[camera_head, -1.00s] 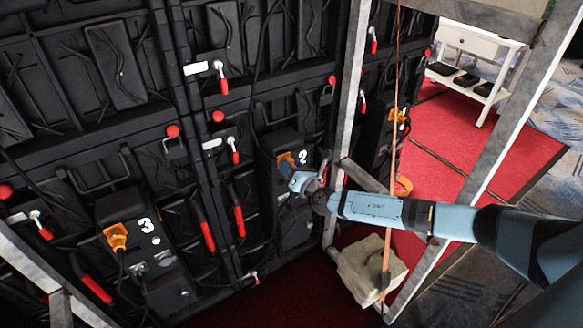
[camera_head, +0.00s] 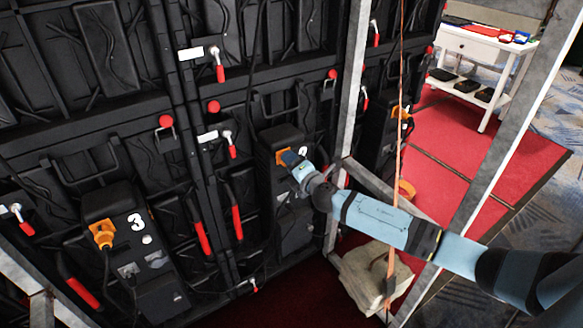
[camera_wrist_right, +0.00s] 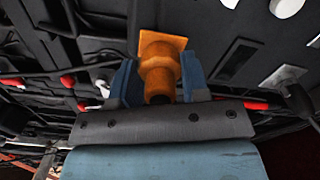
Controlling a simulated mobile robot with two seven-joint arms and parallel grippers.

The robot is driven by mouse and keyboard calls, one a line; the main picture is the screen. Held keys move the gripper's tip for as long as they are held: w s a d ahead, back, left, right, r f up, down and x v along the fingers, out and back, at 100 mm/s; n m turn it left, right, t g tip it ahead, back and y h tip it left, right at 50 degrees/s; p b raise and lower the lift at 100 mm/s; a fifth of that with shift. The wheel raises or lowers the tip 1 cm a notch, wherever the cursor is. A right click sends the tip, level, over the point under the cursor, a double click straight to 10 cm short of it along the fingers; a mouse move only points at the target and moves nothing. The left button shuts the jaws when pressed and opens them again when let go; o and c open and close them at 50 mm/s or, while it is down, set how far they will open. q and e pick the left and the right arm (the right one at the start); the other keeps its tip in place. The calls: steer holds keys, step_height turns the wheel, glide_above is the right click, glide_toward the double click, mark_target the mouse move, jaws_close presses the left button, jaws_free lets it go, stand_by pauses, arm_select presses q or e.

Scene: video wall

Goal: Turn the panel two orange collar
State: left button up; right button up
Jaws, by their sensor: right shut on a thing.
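The orange collar of panel two (camera_wrist_right: 160,68) sits on its square orange plate in the right wrist view, between the two blue fingers of my right gripper (camera_wrist_right: 160,85). The gripper is shut on the collar. In the head view my right gripper (camera_head: 292,160) reaches panel two's black box (camera_head: 285,136) from the right. Only a small orange part (camera_head: 282,157) shows there, left of the fingers. The number on the box is mostly hidden. My left gripper is not in view.
Panel three's box (camera_head: 140,250) with its own orange connector (camera_head: 102,234) is at lower left. A metal post (camera_head: 345,110) stands just right of panel two, with an orange strap (camera_head: 398,130) and a sandbag (camera_head: 370,275). A white table (camera_head: 485,45) stands at back right.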

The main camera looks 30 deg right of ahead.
steer(key=shift+f+m, duration=0.1)
steer(key=shift+m, duration=0.5)
steer(key=o, duration=0.9)
steer(key=shift+o, duration=0.2)
steer(key=shift+s, duration=0.1)
steer(key=s+d, duration=0.1)
steer(key=s, duration=1.2)
steer(key=shift+s, duration=0.3)
